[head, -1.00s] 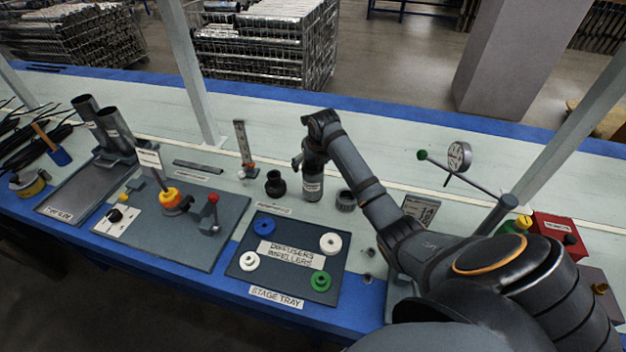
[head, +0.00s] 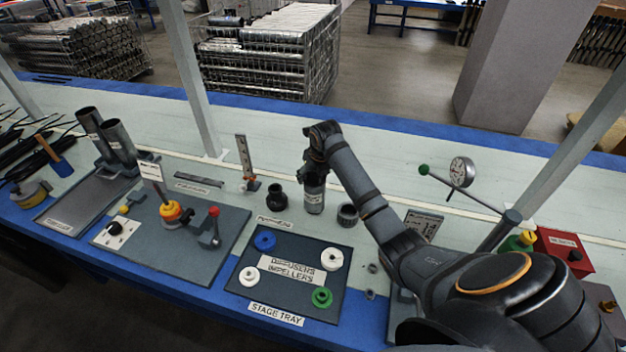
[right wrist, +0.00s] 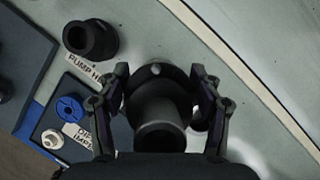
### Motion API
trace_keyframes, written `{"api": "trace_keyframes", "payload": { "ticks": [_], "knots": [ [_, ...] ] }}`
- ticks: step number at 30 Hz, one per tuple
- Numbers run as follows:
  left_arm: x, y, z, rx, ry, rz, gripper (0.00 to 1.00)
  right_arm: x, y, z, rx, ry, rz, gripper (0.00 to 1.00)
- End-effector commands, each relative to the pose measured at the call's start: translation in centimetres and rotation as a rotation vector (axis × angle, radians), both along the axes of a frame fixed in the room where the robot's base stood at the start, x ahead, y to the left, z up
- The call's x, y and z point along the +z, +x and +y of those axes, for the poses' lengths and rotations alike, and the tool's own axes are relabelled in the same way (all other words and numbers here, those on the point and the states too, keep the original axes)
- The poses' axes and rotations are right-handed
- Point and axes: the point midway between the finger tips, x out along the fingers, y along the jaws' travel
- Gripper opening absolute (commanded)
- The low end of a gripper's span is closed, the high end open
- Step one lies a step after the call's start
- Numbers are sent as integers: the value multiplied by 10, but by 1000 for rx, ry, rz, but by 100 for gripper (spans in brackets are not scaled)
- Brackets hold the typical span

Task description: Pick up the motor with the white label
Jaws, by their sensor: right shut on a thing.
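In the right wrist view the fingers (right wrist: 160,100) press on both sides of the dark motor body (right wrist: 158,112), seen end-on; the label is hidden there. I cannot tell any gap under the motor. My left gripper is not in view.
A black pump head (head: 277,198) stands just left of the motor, and a dark ring (head: 347,215) just right. The stage tray holds blue, white and green impellers. A dial gauge (head: 461,172) on a rod stands further right. The bench behind the motor is clear.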

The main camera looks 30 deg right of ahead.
Motion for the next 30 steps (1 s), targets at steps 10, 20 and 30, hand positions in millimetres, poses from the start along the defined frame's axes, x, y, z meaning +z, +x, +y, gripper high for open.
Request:
{"api": "trace_keyframes", "payload": {
  "ticks": [10,20,30],
  "knots": [
    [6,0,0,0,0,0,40,54,-19,5,2,-6,-17,2],
    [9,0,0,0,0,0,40,101,-81,22,3,-9,-13,2],
    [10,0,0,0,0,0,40,121,-125,35,2,-7,-13,2]
  ]
}}
